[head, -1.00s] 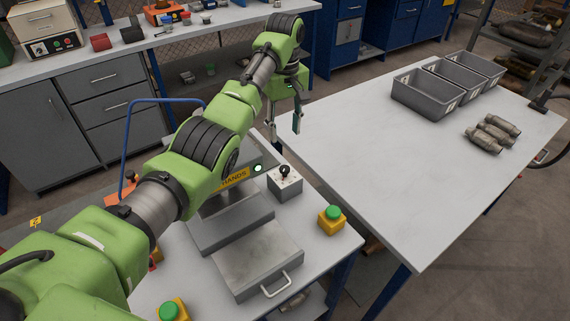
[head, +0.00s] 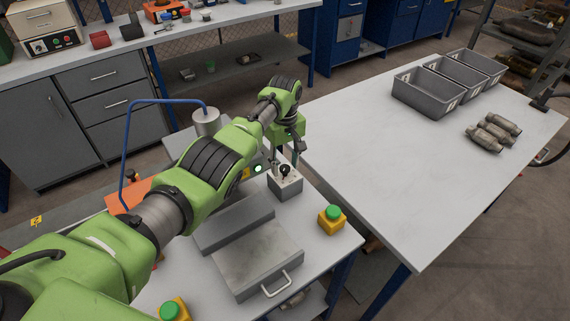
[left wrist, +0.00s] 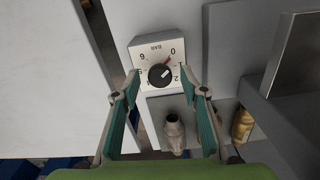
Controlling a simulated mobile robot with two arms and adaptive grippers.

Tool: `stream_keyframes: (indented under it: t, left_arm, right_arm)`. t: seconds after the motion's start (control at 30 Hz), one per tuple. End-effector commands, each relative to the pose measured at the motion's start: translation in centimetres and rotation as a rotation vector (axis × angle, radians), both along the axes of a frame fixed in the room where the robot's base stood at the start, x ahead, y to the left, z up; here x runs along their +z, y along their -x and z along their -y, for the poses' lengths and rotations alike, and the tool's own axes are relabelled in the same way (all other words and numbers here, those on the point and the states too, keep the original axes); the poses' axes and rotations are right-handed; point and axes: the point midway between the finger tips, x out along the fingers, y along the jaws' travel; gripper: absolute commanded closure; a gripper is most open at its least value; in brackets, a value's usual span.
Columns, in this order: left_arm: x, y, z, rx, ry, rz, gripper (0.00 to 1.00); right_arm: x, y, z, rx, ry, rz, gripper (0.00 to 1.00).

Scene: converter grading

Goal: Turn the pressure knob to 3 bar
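The pressure knob (head: 285,170) is black and sits on top of a small grey box (head: 286,189) on the press bench. My left gripper (head: 287,153) is just above the box. In the left wrist view my left gripper (left wrist: 163,88) is open, its teal-padded fingers apart on either side of the knob, with nothing held. The 3 mark is not clearly readable. My right gripper is not in view.
Beside the box are a lit green lamp (head: 258,168), a yellow box with a green button (head: 332,219) and the grey press plate (head: 258,258). The right table (head: 380,170) holds grey bins (head: 428,94) and several metal converters (head: 491,134); its middle is clear.

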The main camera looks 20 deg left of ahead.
Motion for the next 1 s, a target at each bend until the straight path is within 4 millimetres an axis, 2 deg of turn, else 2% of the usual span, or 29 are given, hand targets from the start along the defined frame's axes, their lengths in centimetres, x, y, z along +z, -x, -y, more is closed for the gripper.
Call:
stream_keyframes:
  t: [0.33, 0.47, 0.5, 0.77, 1.0]
  left_arm:
    - [-0.34, -0.01, 0.03, -0.001, -0.001, 0.001, 0.6]
    - [-0.33, -0.01, 0.03, -0.001, -0.001, 0.001, 0.94]
    - [-0.32, -0.01, 0.03, -0.001, -0.001, 0.001, 0.99]
    - [-0.3, -0.02, 0.03, -0.013, -0.001, 0.001, 0.99]
    - [-0.27, -0.02, 0.05, -0.101, -0.001, 0.001, 0.98]
  right_arm:
    - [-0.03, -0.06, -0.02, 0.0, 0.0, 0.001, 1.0]
    - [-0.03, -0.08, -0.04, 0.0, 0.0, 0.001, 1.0]
    - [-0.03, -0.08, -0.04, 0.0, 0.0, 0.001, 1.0]
    - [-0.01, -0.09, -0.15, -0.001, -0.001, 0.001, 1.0]
    - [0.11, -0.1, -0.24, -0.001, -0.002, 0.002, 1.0]
